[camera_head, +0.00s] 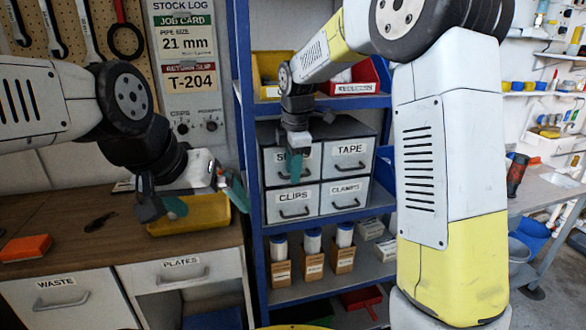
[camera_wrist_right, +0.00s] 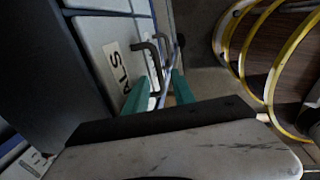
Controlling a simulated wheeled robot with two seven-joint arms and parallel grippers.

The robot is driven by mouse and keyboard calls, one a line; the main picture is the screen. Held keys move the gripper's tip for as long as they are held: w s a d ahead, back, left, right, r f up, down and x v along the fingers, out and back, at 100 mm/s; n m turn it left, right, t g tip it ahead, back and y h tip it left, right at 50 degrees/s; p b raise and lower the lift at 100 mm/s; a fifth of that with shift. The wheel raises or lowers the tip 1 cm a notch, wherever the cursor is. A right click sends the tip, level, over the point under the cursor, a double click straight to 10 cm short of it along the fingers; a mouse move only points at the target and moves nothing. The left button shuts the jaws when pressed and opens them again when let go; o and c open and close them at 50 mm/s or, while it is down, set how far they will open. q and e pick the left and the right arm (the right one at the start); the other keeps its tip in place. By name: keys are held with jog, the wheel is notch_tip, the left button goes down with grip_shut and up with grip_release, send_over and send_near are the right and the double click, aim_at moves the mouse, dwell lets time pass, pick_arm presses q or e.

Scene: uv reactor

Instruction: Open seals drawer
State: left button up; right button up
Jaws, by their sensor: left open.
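The seals drawer (camera_head: 275,160) is the upper left drawer of a grey four-drawer cabinet on the blue shelf. Its label is partly covered by my right gripper (camera_head: 294,165), which points down at its front. The drawer looks closed. In the right wrist view, the drawer front (camera_wrist_right: 105,40) shows the label end "ALS" and a dark bar handle (camera_wrist_right: 152,68). The teal fingers of my right gripper (camera_wrist_right: 160,90) stand apart, with the handle between or just beyond their tips; contact is unclear. My left gripper (camera_head: 204,202) is open and empty over the workbench.
The tape drawer (camera_head: 349,158), clips drawer (camera_head: 293,205) and clamps drawer (camera_head: 345,195) share the cabinet. A yellow tray (camera_head: 190,217) lies under my left gripper. Yellow and red bins (camera_head: 352,88) stand above the cabinet; boxed bottles (camera_head: 313,260) stand below.

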jog(key=shift+c, duration=0.4)
grip_shut()
dwell(0.9)
